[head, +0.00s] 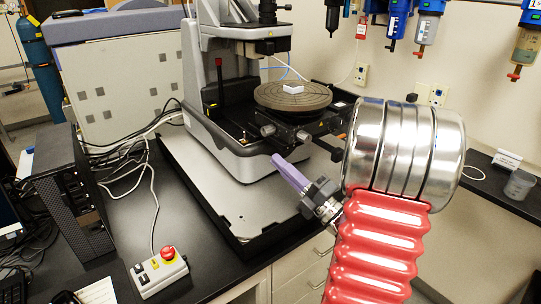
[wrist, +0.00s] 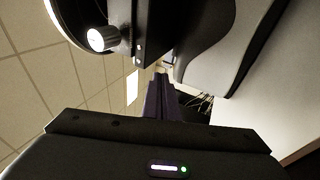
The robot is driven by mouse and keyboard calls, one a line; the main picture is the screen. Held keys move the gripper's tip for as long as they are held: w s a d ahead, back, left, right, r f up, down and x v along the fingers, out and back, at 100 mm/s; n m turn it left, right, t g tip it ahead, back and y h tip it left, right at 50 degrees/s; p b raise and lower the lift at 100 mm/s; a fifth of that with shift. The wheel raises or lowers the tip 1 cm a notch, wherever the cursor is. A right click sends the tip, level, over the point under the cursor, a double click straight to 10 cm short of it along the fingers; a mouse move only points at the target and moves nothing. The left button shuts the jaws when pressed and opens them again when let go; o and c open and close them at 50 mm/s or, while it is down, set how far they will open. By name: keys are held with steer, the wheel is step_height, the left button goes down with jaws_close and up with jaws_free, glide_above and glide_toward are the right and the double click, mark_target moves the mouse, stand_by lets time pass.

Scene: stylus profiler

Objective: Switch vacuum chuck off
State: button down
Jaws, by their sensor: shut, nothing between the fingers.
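My gripper (head: 279,160) has purple fingers and is shut and empty. It is in front of the profiler, below and in front of the chuck, and appears apart from it. In the wrist view the shut fingers (wrist: 159,82) point along a dark stage part (wrist: 145,30) with small light marks and a silver knob (wrist: 97,39). I cannot tell which part is the vacuum switch.
A control box (head: 158,272) with a red button stands at the front of the black bench. A black computer tower (head: 75,190) and loose cables are at left. Filter bowls (head: 426,28) hang on the right wall. A small cup (head: 519,184) is at far right.

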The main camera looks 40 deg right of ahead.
steer(key=shift+v, duration=1.75)
steer(key=c, duration=2.5)
jaws_free()
steer(key=shift+c, duration=0.2)
